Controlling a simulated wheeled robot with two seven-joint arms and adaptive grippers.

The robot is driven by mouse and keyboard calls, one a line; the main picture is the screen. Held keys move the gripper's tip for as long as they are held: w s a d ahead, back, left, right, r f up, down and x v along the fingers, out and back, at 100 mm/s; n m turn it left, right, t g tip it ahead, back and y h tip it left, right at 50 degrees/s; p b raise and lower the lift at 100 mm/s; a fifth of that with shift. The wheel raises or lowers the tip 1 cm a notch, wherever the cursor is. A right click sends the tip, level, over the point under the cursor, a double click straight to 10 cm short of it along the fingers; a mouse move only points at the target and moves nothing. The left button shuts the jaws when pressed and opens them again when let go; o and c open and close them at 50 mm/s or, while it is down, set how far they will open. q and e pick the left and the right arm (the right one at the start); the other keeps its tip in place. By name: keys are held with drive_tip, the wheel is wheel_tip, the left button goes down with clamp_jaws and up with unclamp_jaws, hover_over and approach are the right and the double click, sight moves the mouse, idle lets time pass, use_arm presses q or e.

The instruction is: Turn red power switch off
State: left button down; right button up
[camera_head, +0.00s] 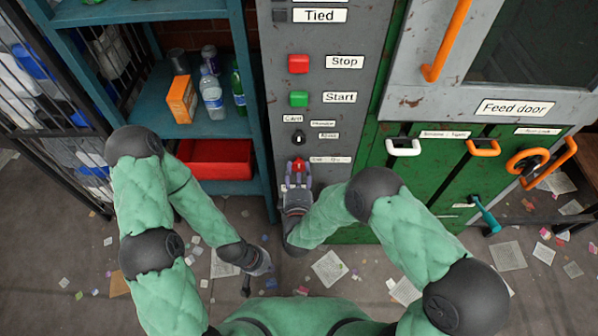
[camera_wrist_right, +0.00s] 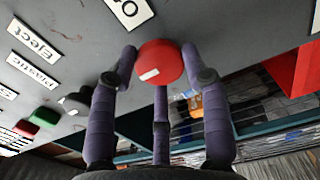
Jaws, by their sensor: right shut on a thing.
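The red power switch (camera_head: 298,165) is a round red knob low on the grey control panel (camera_head: 329,115). In the right wrist view the knob (camera_wrist_right: 161,64) shows a short white mark on its face. My right gripper (camera_head: 297,186) is at the knob. Its purple-grey fingers (camera_wrist_right: 158,78) close around the knob from the left, the right and below, and it is shut on it. My left gripper (camera_head: 259,264) hangs low, apart from the panel; its fingers are too small and dark to tell whether they are open.
Above the knob are a black selector (camera_head: 298,136), a green Start button (camera_head: 299,98) and a red Stop button (camera_head: 298,63). A teal shelf (camera_head: 256,90) with bottles and a red bin (camera_head: 217,158) stands left. Green doors with handles are right. Scraps litter the floor.

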drive_tip(key=o, duration=0.8)
drive_tip(key=shift+w+a+r, duration=0.1)
drive_tip(key=shift+a+r, duration=0.05)
drive_tip(key=shift+a, duration=0.15)
drive_tip(key=o, duration=0.3)
drive_tip(key=shift+a, duration=0.15)
drive_tip(key=shift+f, duration=0.2)
drive_tip(key=s, duration=1.2)
drive_tip(key=shift+d, duration=0.2)
